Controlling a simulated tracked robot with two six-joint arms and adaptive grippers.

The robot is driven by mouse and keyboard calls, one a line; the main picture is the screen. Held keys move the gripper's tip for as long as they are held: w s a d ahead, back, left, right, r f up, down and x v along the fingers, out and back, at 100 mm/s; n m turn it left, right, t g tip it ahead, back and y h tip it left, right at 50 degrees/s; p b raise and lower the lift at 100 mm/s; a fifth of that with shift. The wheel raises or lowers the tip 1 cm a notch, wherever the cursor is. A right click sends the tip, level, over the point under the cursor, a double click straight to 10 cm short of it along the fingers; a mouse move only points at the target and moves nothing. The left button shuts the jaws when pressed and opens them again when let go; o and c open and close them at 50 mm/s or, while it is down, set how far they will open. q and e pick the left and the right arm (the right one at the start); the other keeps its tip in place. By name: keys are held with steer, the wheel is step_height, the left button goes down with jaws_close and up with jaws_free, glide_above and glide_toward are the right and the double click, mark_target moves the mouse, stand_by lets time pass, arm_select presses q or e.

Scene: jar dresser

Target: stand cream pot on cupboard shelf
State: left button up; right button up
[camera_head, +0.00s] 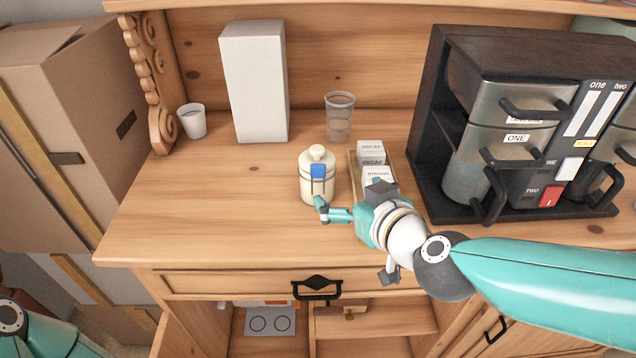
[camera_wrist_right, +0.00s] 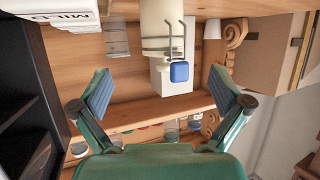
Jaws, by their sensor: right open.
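The cream pot (camera_head: 315,188) stands upright on the dresser top, with a rounded lid and a blue tag hung by a dark loop on its front. In the right wrist view the pot (camera_wrist_right: 157,22) appears upside down at the top, beyond the fingertips. My right gripper (camera_head: 348,198) is open and empty, just in front and to the right of the pot. Its spread fingers (camera_wrist_right: 161,92) show clearly in the wrist view. Below the dresser top, an open cupboard shows a shelf board (camera_head: 375,321). My left gripper is out of view.
A tray of labelled boxes (camera_head: 372,150) stands right of the pot, close to my right gripper. A glass (camera_head: 339,118), a white box (camera_head: 255,85) and a white cup (camera_head: 192,120) stand behind. A black rack (camera_head: 432,130) fills the right. The top's left front is clear.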

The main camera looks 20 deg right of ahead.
mark_target(334, 184)
steer(key=b+x, duration=0.1)
steer(key=x, duration=0.5)
steer(key=shift+w+f, duration=0.1)
steer(key=shift+f, duration=0.05)
steer(key=b+x, duration=0.1)
steer(key=x, duration=0.4)
steer(key=shift+a+f, duration=0.1)
steer(key=shift+a, duration=0.05)
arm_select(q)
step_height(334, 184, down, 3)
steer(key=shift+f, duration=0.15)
arm_select(e)
steer(key=shift+c, duration=0.3)
steer(key=c, duration=1.6)
steer(key=shift+w, duration=0.1)
steer(key=shift+c, duration=1.2)
steer(key=shift+r, duration=0.3)
